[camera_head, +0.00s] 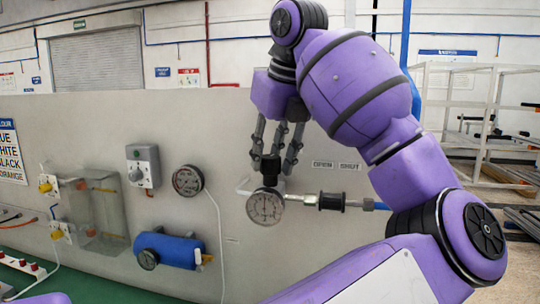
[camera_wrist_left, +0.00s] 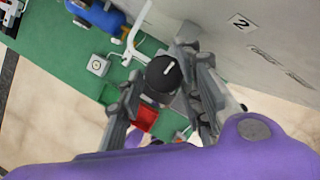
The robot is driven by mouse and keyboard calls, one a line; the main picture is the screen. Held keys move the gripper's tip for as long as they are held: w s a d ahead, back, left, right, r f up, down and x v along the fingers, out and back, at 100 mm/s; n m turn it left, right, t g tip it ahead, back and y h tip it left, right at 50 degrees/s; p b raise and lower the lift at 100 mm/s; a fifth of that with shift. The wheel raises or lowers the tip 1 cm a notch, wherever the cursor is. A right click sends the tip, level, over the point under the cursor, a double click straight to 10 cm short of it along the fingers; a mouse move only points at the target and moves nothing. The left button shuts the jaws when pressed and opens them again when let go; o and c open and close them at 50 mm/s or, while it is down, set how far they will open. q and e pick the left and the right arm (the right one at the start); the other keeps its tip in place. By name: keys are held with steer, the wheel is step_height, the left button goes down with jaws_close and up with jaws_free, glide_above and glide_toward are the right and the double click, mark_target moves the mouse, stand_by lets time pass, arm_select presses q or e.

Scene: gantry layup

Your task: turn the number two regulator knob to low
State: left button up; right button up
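The regulator's black round knob (camera_head: 270,166) sits above a white-faced round gauge (camera_head: 265,207) on the grey panel. My left gripper (camera_head: 274,152) points down at the knob. Its fingers (camera_wrist_left: 160,68) stand apart on either side of the knob, and I cannot tell whether they touch it. My right gripper is not in view.
Pipework with a black fitting (camera_head: 331,201) runs right from the gauge. To the left are another gauge (camera_head: 187,180), a grey box with a dial (camera_head: 143,165), a blue tank (camera_head: 170,250) and a clear container (camera_head: 100,205). Small labels (camera_head: 336,166) on the panel are unreadable.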

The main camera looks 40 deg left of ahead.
arm_select(q)
steer(key=c, duration=0.6)
steer(key=shift+f, duration=0.1)
